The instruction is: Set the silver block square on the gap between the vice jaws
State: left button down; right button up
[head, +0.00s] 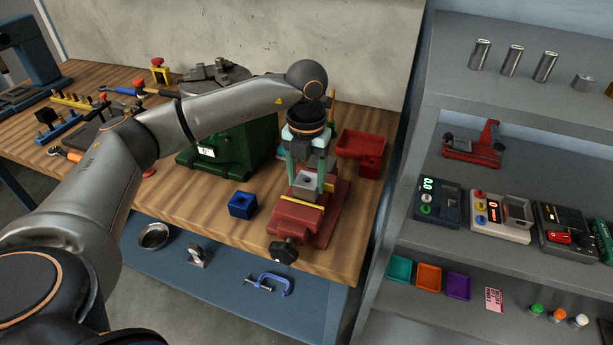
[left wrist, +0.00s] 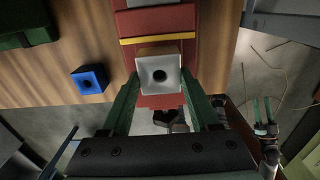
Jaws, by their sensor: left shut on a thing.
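The silver block (head: 305,183) is a pale cube with a dark round hole in its top. It also shows in the left wrist view (left wrist: 158,65). My left gripper (head: 309,184) points down with its green fingers shut on the block's sides. The red vice (head: 320,222) is under the block, with a yellow strip across it and a dark handle knob at its front. The block hides part of the vice, and I cannot tell whether it touches the jaws. My right gripper (left wrist: 262,108) shows small in the left wrist view, its fingers apart and empty.
A blue block with a hole (head: 242,205) stands on the bench left of the vice. A green machine (head: 235,150) stands behind it, and red bins (head: 362,145) stand behind the vice at right. A grey shelf unit (head: 405,235) rises right of the bench.

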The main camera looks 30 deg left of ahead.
pick_arm(q)
jog(key=shift+f+b, duration=0.5)
jog(key=shift+f, duration=0.25)
dwell(1.0)
jog(key=shift+c, duration=0.2)
grip_release()
jog(key=shift+o, duration=0.2)
jog(key=shift+r+p, duration=2.25)
jog(key=shift+r, duration=0.8)
jog(key=shift+f, duration=0.1)
